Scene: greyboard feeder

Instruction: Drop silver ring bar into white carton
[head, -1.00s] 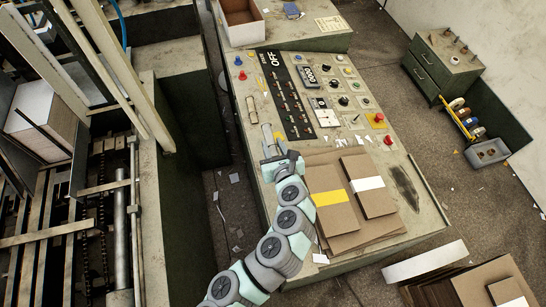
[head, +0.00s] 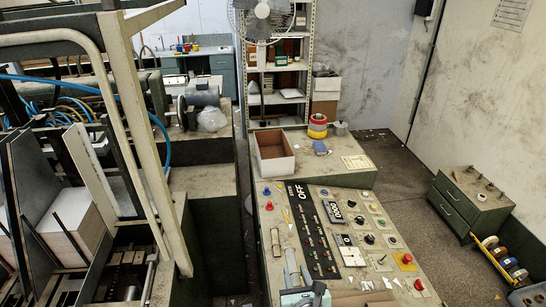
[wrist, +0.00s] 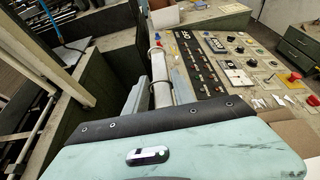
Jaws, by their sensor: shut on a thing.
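My gripper (head: 292,270) is at the bottom of the head view, over the left edge of the control desk. It is shut on the silver ring bar, a slim pale grey bar (wrist: 161,92) between the fingers in the wrist view. The white carton (head: 276,174) is open-topped with a brown inside. It stands on the raised far end of the desk, well beyond my gripper. Its white side also shows in the wrist view (wrist: 164,19).
The control desk (head: 312,192) carries buttons, knobs and a black OFF panel (head: 311,232). Blue (head: 320,147) and red-yellow items (head: 317,126) sit near the carton. Machine frame posts (head: 140,130) rise at left.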

